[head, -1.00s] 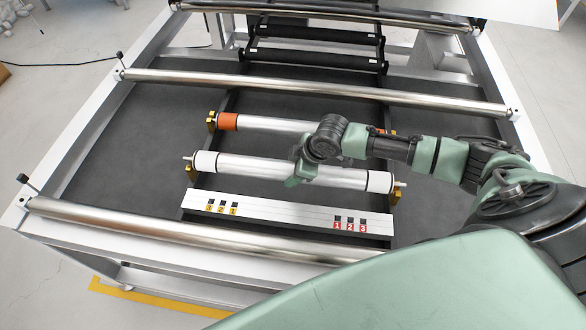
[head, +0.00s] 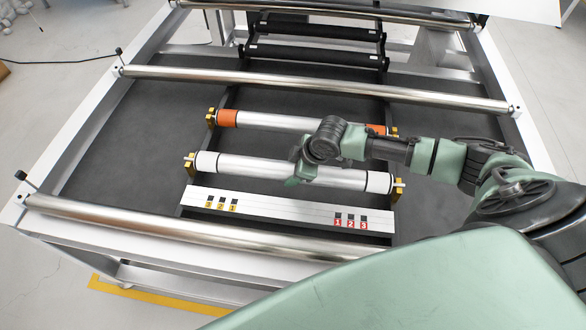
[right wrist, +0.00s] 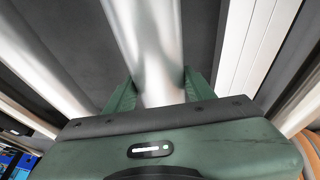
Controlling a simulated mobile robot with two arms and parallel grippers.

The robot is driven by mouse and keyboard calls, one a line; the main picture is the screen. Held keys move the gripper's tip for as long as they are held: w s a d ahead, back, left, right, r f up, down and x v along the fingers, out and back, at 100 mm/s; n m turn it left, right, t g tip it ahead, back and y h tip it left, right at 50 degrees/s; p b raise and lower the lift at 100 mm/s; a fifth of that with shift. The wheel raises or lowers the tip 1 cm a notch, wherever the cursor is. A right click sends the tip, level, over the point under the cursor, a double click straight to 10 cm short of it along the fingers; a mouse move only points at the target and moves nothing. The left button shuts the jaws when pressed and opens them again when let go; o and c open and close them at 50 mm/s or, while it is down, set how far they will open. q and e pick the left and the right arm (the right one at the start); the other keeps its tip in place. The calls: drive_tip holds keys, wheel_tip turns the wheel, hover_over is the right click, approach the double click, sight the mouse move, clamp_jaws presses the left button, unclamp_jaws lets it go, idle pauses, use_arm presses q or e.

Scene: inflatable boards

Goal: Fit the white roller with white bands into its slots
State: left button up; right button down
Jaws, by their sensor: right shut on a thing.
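The white roller with white bands (head: 250,168) lies across the frame, a silver-white tube with a white band at each end. Its left end is at the left gold bracket (head: 189,162) and its right end at the right gold bracket (head: 397,191). Whether both pins are fully seated is too small to tell. My right gripper (head: 302,176) is shut on the tube right of its middle. In the right wrist view, the tube (right wrist: 152,50) runs between the two green fingers (right wrist: 160,92). My left gripper is not in view.
A roller with orange bands (head: 275,122) sits in gold brackets just behind. A white bar (head: 285,212) with yellow and red number labels lies in front. Long steel rollers (head: 320,89) cross the frame, and black rollers (head: 315,62) stand farther back.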

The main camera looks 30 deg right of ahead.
drive_tip(key=shift+w+f+b, duration=0.1)
drive_tip(key=shift+f+b, duration=0.3)
drive_tip(key=shift+f, duration=0.4)
drive_tip(key=shift+c, duration=2.3)
unclamp_jaws()
drive_tip(key=shift+s+f, duration=0.1)
drive_tip(key=shift+s, duration=0.1)
drive_tip(key=v, duration=0.8)
drive_tip(key=shift+w+b, duration=0.1)
drive_tip(key=shift+b, duration=0.3)
drive_tip(key=shift+a, duration=0.1)
